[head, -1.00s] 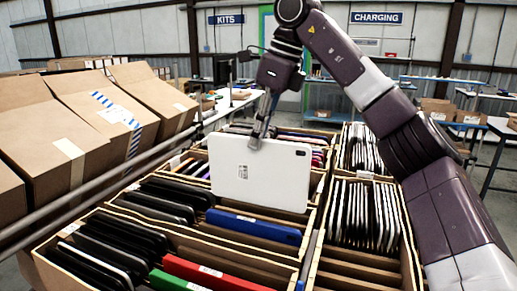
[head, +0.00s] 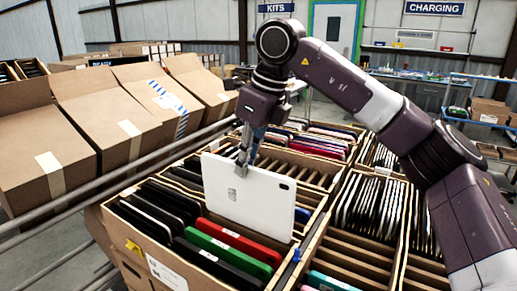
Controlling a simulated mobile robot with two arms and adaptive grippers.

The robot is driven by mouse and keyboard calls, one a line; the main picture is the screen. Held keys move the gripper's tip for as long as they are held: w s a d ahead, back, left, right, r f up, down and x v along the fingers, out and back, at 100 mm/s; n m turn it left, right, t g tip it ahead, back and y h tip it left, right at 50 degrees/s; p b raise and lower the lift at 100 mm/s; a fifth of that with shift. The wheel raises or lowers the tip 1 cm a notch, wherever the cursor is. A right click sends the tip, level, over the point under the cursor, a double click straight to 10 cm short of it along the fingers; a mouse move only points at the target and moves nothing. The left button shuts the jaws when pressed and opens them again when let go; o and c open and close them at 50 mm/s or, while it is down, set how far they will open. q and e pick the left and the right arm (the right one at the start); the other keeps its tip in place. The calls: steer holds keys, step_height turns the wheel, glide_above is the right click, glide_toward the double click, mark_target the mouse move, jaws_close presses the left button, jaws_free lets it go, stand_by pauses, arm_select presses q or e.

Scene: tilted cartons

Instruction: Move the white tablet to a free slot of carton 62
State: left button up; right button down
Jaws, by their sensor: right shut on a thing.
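The white tablet (head: 248,198) is upright and slightly tilted in the head view, over the front carton. My right gripper (head: 244,158) is shut on its top edge. The tablet's lower edge is close to a red case (head: 240,240) and a green case (head: 228,251); I cannot tell whether it is in a slot. The front carton (head: 130,262) has a white label too small to read, so I cannot tell which carton is 62. My left gripper is not in view.
A carton behind the tablet has empty slots (head: 303,172). A carton to the right holds several white-edged tablets (head: 368,205) with bare slots (head: 350,262) in front. Brown open-flapped cartons (head: 110,118) stand at left behind a grey rail (head: 90,190).

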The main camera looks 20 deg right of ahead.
steer(key=shift+a, duration=0.15)
steer(key=shift+w+f, duration=0.1)
steer(key=shift+f, duration=0.25)
steer(key=shift+f+b, duration=0.2)
steer(key=shift+b, duration=0.25)
steer(key=f, duration=0.1)
steer(key=b, duration=0.6)
glide_above(245, 225)
steer(key=shift+w+d+f, duration=0.1)
steer(key=shift+f, duration=1.85)
steer(key=shift+w+d+f, duration=0.1)
steer(key=shift+f, duration=1.85)
arm_select(q)
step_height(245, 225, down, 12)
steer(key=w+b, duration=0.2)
steer(key=b, duration=0.3)
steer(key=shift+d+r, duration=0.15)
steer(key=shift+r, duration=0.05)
arm_select(e)
steer(key=shift+f, duration=3.25)
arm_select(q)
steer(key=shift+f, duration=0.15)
arm_select(e)
steer(key=shift+f, duration=0.25)
